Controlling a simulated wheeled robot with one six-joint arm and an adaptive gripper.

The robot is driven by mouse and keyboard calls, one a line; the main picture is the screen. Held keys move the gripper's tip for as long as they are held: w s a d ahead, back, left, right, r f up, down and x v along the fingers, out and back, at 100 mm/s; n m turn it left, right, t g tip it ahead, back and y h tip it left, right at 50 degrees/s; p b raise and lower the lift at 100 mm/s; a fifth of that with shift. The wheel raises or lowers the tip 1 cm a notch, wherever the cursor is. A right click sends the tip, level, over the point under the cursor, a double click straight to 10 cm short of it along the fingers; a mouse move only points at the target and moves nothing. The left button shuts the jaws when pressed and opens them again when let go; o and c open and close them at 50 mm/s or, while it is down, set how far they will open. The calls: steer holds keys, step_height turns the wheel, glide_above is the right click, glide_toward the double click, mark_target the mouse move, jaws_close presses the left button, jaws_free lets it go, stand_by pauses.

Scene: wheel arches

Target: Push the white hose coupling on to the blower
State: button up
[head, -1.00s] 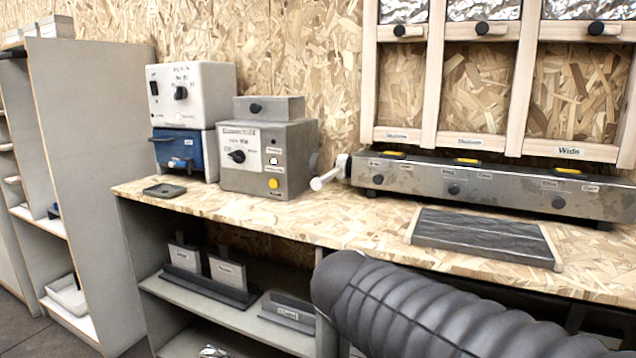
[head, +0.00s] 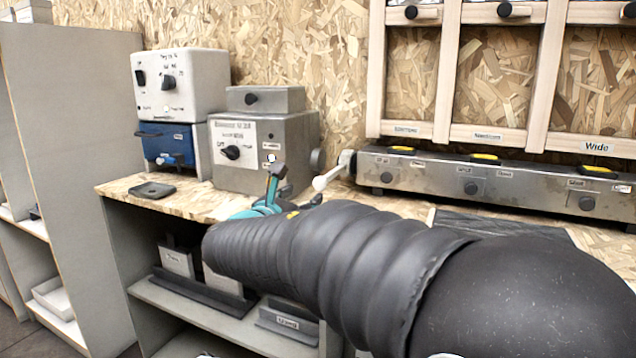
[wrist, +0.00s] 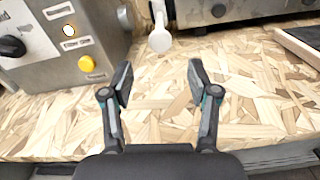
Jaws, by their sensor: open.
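The white hose coupling (head: 333,172) juts from the left end of a long metal unit, in the gap beside the grey box. In the wrist view the white coupling (wrist: 159,38) is at top centre, its rounded end toward me. I take the grey box (head: 262,150) with a dial to be the blower, though its label is blurred. It has a dark round fitting (head: 317,160) on its right side, apart from the coupling. My gripper (wrist: 159,82) is open and empty over the bench, short of the coupling. In the head view my gripper (head: 294,190) is partly hidden by my arm.
The long metal unit (head: 480,185) runs along the wall at right. A small dark tray (head: 152,190) sits at the bench's left end. Bare bench (wrist: 260,105) surrounds my fingers.

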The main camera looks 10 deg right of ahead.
mark_target(318, 184)
steer(key=x, duration=1)
steer(key=shift+w+p, duration=0.1)
steer(key=shift+p, duration=0.25)
jaws_close()
